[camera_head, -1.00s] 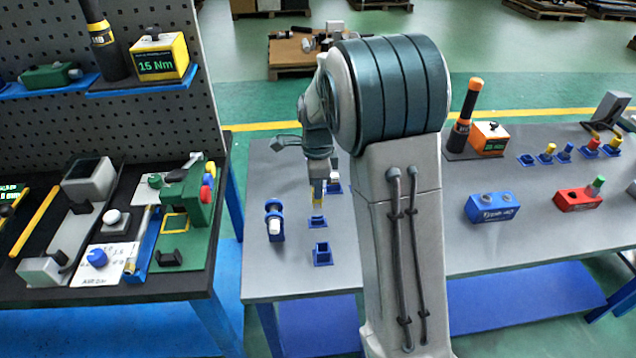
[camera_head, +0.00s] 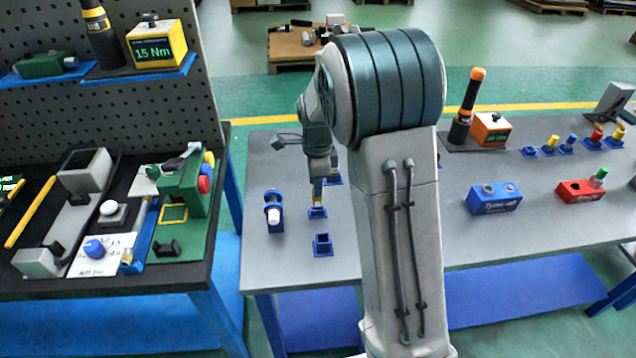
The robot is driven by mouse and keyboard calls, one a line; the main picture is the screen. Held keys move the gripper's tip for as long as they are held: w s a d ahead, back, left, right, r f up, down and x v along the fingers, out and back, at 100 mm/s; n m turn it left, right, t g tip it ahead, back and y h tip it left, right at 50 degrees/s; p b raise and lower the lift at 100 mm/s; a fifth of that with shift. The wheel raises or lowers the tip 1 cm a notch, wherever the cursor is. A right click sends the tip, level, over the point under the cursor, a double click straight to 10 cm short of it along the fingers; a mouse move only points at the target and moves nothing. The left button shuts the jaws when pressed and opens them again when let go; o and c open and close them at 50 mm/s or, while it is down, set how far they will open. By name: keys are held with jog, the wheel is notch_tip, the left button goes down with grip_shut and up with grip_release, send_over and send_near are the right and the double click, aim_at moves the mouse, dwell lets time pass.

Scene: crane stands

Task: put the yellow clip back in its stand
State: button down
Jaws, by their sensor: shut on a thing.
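My gripper (camera_head: 318,178) points down over the grey table and is shut on the yellow clip (camera_head: 318,193). The clip is small and upright, held below the fingers. Its lower end meets or lies just over a blue stand (camera_head: 317,212); I cannot tell whether it is inside the stand. The fingers are small and partly hidden by my arm.
An empty-looking blue stand (camera_head: 322,245) is nearer the front. Another blue stand (camera_head: 335,180) is behind, partly hidden. A blue holder with a white part (camera_head: 273,212) stands to the left. Blue (camera_head: 494,198) and red (camera_head: 580,190) blocks stand at right.

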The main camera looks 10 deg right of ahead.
jog(key=shift+f+b, duration=0.85)
jog(key=shift+f, duration=0.6)
jog(key=c, duration=1.3)
grip_release()
jog(key=shift+c, duration=0.2)
jog(key=shift+r, duration=0.1)
jog(key=shift+r+p, duration=2.05)
jog(key=shift+r, duration=0.5)
